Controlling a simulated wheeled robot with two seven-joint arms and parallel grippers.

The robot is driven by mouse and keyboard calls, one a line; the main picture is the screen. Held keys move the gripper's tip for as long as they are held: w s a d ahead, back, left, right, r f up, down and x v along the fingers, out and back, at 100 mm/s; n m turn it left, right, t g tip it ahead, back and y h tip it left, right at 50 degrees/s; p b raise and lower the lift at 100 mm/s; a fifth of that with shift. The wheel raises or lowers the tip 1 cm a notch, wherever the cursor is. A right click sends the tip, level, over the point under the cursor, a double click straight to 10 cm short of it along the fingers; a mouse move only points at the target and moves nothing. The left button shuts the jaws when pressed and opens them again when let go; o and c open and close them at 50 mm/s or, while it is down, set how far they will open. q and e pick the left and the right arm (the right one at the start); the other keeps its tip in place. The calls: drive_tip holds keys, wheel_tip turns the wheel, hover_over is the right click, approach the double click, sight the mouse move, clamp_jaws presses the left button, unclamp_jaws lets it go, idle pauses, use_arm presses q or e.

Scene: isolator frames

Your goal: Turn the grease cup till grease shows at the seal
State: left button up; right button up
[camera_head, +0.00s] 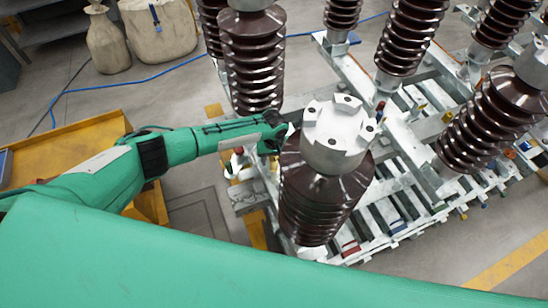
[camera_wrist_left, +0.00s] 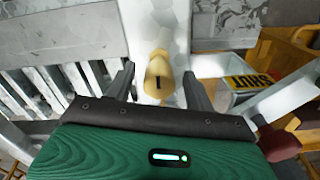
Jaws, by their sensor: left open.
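In the left wrist view, a brass-coloured cup (camera_wrist_left: 158,72) with a dark mark on its face sits on a pale metal upright; it looks like the grease cup. My left gripper (camera_wrist_left: 160,84) is open, with one finger on each side of the cup. Gaps show between the fingers and the cup, and I see no contact. No grease can be made out, and I cannot pick out the seal. In the head view, my left gripper (camera_head: 274,141) is at the frame beside the front brown insulator (camera_head: 318,200), which partly hides it. The cup is hidden there.
Tall ribbed insulators (camera_head: 253,60) crowd the pale metal frame (camera_head: 410,195). A yellow bench (camera_head: 75,150) stands at left under my arm. Sacks (camera_head: 158,28) and a blue cable (camera_head: 120,84) lie behind. In the wrist view, a yellow lettered plate (camera_wrist_left: 250,82) and dark red knob (camera_wrist_left: 281,143) are at right.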

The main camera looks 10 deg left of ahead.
drive_tip(key=shift+d, duration=0.2)
use_arm(q)
drive_tip(key=c, duration=1)
use_arm(e)
drive_tip(key=shift+d, duration=0.5)
use_arm(q)
drive_tip(key=shift+o, duration=0.2)
drive_tip(key=shift+m, duration=0.3)
drive_tip(key=m, duration=0.9)
drive_tip(key=shift+a+m+b, duration=0.2)
drive_tip(key=shift+m+b, duration=0.15)
drive_tip(key=shift+m, duration=0.05)
drive_tip(key=m, duration=0.5)
drive_tip(key=shift+w+b, duration=0.15)
drive_tip(key=shift+b, duration=0.25)
drive_tip(key=m, duration=0.2)
drive_tip(key=shift+m, duration=0.3)
drive_tip(key=shift+a+m+b, duration=0.1)
drive_tip(key=shift+m+b, duration=0.2)
drive_tip(key=shift+m, duration=0.5)
use_arm(e)
drive_tip(key=shift+a+f, duration=0.2)
drive_tip(key=shift+f, duration=0.35)
drive_tip(key=shift+a+f, duration=0.2)
drive_tip(key=shift+f, duration=0.3)
use_arm(q)
drive_tip(key=shift+w, duration=0.1)
